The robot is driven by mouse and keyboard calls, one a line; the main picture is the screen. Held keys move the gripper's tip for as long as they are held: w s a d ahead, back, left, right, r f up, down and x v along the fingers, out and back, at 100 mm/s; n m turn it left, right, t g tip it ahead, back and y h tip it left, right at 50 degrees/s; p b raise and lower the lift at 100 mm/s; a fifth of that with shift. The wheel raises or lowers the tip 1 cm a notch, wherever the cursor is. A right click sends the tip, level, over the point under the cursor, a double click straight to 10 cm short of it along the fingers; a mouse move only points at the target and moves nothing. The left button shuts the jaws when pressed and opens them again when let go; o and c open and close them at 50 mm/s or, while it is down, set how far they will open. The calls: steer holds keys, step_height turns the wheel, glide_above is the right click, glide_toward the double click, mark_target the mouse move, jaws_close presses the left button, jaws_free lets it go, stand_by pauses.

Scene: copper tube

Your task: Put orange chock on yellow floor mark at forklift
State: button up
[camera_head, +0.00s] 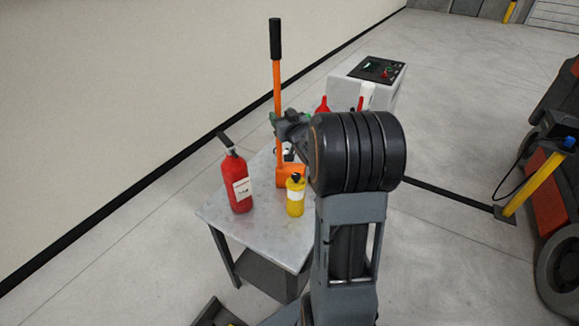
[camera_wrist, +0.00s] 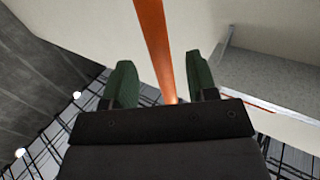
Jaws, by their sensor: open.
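The orange chock (camera_head: 290,177) stands on a small grey table, with a long upright orange pole (camera_head: 277,88) topped by a black grip. My gripper (camera_head: 281,119) is at the pole's middle, well above the chock's base. In the wrist view the pole (camera_wrist: 154,45) runs between the two green-padded fingers of my open gripper (camera_wrist: 162,76). The forklift (camera_head: 553,185) is partly in view at the right edge. I see no yellow floor mark; part of the floor is hidden by my arm.
A red extinguisher (camera_head: 238,182) and a yellow bottle (camera_head: 296,197) stand on the table (camera_head: 222,212) close to the chock. A grey cabinet (camera_head: 345,92) stands behind. A yellow post (camera_head: 532,183) is beside the forklift. The floor between table and forklift is mostly clear.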

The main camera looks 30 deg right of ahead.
mark_target(280, 112)
steer(key=w, duration=0.1)
steer(key=w+p, duration=0.1)
steer(key=w, duration=0.2)
steer(key=shift+d+r, duration=0.25)
steer(key=shift+w+p, duration=0.3)
steer(key=shift+w, duration=0.3)
jaws_close()
stand_by(0.7)
steer(key=shift+w+d+r, duration=0.1)
steer(key=shift+r, duration=0.2)
